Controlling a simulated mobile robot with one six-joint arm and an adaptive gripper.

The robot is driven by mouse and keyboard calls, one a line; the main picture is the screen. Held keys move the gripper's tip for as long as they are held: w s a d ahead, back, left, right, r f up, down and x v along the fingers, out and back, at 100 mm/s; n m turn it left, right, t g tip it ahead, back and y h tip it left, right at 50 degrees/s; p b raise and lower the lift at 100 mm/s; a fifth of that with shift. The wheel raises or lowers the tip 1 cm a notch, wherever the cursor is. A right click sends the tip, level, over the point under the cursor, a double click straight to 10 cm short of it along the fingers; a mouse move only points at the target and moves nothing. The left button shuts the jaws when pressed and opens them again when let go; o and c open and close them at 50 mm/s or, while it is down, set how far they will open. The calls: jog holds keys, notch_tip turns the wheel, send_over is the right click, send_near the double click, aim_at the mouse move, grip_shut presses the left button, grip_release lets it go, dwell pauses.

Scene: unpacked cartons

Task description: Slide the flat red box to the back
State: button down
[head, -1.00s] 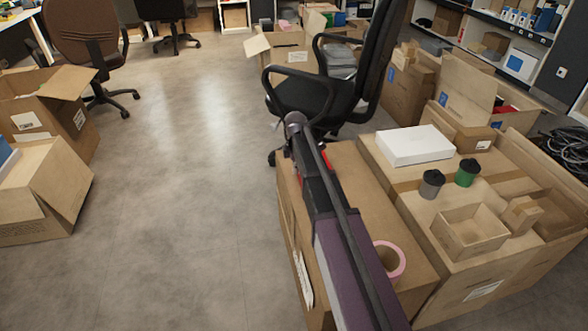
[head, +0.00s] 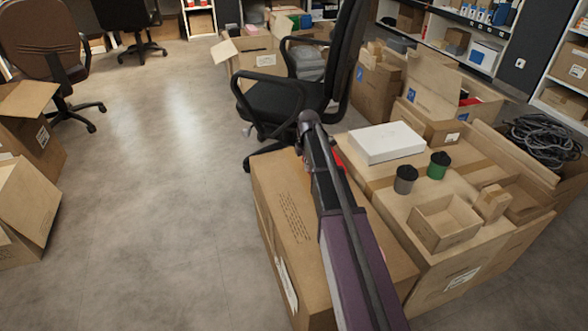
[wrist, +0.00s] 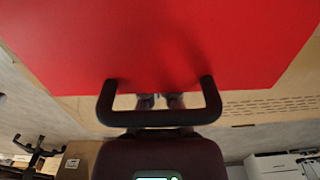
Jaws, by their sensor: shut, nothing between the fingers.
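The flat red box (wrist: 170,40) fills the upper part of the wrist view, with its near edge just beyond my fingertips. In the head view only a small strip of the red box (head: 338,158) shows beside my arm, at the far end of the long brown carton (head: 278,215). My gripper (wrist: 160,101) is shut and empty at the near edge of the red box. I cannot tell whether the fingertips touch it. In the head view my arm hides the gripper and most of the box.
To the right, a wider carton (head: 440,270) bears a white box (head: 386,142), a grey pot (head: 405,179), a green pot (head: 439,165) and an open small box (head: 444,222). A black office chair (head: 290,100) stands close behind the long carton.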

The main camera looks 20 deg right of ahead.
jog(key=shift+d, duration=0.55)
jog(key=shift+a, duration=0.1)
jog(key=shift+a, duration=0.75)
jog(key=shift+a+r+p, duration=0.25)
jog(key=shift+a+r, duration=0.05)
jog(key=shift+a, duration=0.3)
jog(key=shift+a+r+p, duration=0.25)
jog(key=shift+a, duration=0.3)
notch_tip(320, 180, up, 9)
jog(key=p, duration=0.9)
jog(key=shift+s, duration=0.15)
